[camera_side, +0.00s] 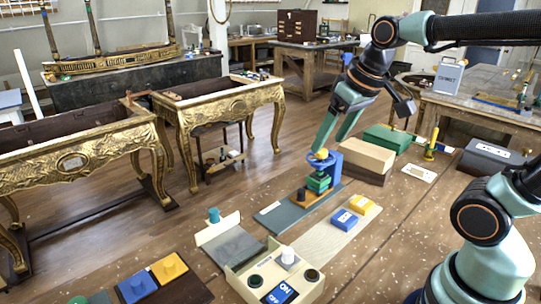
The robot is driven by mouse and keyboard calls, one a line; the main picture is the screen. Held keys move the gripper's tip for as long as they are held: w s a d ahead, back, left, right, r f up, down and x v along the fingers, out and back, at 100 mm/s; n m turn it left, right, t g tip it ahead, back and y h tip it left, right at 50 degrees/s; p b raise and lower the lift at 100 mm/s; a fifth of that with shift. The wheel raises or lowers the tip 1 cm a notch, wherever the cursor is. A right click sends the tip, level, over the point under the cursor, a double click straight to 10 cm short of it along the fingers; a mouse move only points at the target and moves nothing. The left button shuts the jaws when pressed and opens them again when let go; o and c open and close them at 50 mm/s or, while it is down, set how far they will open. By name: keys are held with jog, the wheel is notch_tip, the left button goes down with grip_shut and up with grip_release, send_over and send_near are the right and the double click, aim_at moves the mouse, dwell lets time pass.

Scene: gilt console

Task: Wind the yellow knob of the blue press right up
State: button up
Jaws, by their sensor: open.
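The blue press (335,164) stands on a dark grey base toward the middle of the bench, with its yellow knob (320,154) at the top. Below the knob are a blue plate and green blocks (318,183). My gripper (332,148) reaches down from the upper right, its teal fingers open, with the tips at the knob. One fingertip seems beside the knob and the other behind or above the press; whether they touch the knob cannot be told. Part of the press column is hidden by the fingers.
A tan block (367,153) and a green box (387,137) stand close to the right of the press. A cream switch box (262,268) is at the near edge.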

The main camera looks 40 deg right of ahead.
jog(key=w+d+r+m+g, duration=0.2)
jog(key=w+d+g, duration=0.1)
jog(key=w+d, duration=0.55)
jog(key=m+g, duration=0.2)
send_near(322, 150)
notch_tip(322, 150, down, 9)
jog(key=shift+s+r, duration=0.1)
jog(key=shift+r, duration=0.1)
grip_shut()
